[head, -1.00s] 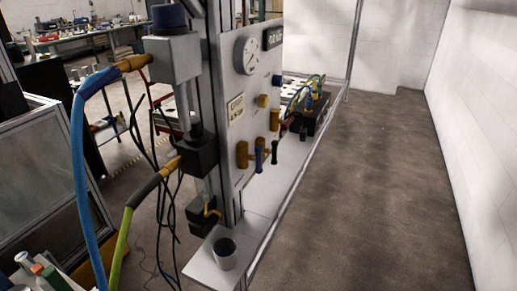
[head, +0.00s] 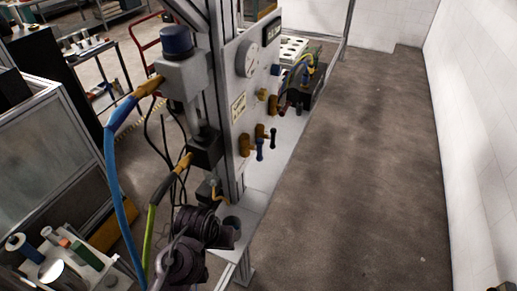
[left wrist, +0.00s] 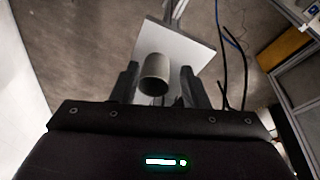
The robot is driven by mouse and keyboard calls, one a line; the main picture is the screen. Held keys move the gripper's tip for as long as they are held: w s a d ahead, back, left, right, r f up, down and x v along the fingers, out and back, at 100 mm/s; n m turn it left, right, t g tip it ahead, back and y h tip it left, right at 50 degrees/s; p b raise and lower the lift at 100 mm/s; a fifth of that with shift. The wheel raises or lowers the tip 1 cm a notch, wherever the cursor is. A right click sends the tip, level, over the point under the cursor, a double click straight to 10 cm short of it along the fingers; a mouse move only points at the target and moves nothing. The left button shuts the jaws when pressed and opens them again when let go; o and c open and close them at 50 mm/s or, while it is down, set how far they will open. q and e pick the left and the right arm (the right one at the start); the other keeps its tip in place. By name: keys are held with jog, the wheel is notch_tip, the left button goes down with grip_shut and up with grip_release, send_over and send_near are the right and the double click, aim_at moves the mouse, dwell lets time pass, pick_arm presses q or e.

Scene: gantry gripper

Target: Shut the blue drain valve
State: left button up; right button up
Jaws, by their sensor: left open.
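Two brass valves with hanging blue-looking levers sit low on the grey panel: a nearer valve (head: 245,146) with its lever (head: 260,150), and a farther one with its lever (head: 273,137). Both levers hang downward. I cannot tell which is the drain valve. My left gripper (head: 212,226) is low beside the shelf, below and in front of the panel. In the left wrist view the open gripper (left wrist: 160,70) has a grey cup (left wrist: 155,68) showing between its fingers, and no hold on it is visible. My right gripper is not in view.
A gauge (head: 248,58) and a yellow label (head: 238,109) are on the panel. A blue-capped cylinder (head: 176,42) with blue and green hoses stands left of it. Hoses and a dark block are behind. The floor (head: 370,170) to the right is clear.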

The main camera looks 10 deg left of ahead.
pick_arm(q)
jog(key=w+d+r+n+y, duration=0.1)
jog(key=w+d+r+n, duration=0.1)
jog(key=w+d+r, duration=0.4)
jog(key=w+d+r+n, duration=0.2)
jog(key=w+d+r, duration=0.15)
jog(key=w, duration=0.45)
notch_tip(320, 180, up, 8)
jog(key=n+y+p, duration=0.1)
jog(key=n+y, duration=0.2)
send_over(261, 147)
jog(key=s+d, duration=0.1)
jog(key=s, duration=0.1)
jog(key=shift+w+r, duration=0.15)
jog(key=shift+w+a+f+n, duration=0.1)
jog(key=shift+f+n, duration=0.2)
jog(key=shift+f, duration=0.1)
jog(key=p+x, duration=0.2)
jog(key=x, duration=0.4)
jog(key=shift+w, duration=0.1)
jog(key=shift+w+f, duration=0.1)
jog(key=shift+f, duration=0.25)
grip_shut()
